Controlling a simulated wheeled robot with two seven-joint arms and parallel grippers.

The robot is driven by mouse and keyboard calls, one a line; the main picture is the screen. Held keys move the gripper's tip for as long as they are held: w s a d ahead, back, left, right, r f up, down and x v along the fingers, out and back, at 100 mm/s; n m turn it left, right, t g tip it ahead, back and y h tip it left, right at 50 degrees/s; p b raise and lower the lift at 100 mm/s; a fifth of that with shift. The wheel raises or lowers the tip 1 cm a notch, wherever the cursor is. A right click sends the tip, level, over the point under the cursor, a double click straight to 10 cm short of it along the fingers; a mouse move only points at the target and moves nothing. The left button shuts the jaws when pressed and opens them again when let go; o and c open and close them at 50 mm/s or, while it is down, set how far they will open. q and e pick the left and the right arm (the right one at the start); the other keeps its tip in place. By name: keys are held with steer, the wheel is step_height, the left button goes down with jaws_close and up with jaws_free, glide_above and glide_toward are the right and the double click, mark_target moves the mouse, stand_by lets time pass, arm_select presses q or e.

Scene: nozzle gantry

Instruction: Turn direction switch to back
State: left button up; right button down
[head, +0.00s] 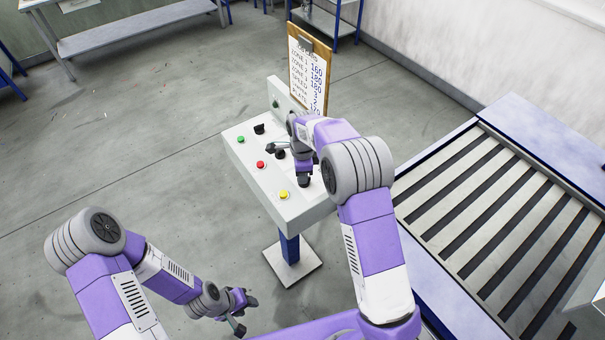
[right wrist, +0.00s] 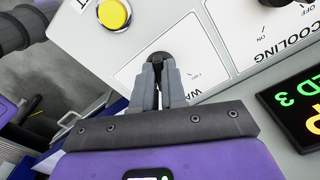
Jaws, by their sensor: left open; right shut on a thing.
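A white control panel (head: 251,160) carries several black switches and coloured buttons. My right gripper (head: 303,177) is over its near right part. In the right wrist view, its fingers (right wrist: 161,72) are shut on a black switch knob (right wrist: 158,56), whose label begins "WA" and is partly hidden by the fingers. Beside it is a switch marked COOLING (right wrist: 275,4), with OFF and ON. Other black switches, one at the far left (head: 259,129) and one in the middle (head: 280,154), have labels too small to read; I cannot tell which is direction. My left gripper (head: 241,312) is open and empty, low beside the panel.
Green (head: 241,139), red (head: 260,164) and yellow (head: 284,195) buttons line the panel's front edge. A lit display (right wrist: 290,100) sits close to the gripped knob. A clipboard (head: 309,75) stands behind. A slatted conveyor (head: 500,200) is at right.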

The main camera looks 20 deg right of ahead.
steer(key=shift+m, duration=0.3)
steer(key=c, duration=1.2)
jaws_free()
step_height(320, 180, up, 8)
steer(key=shift+f, duration=0.2)
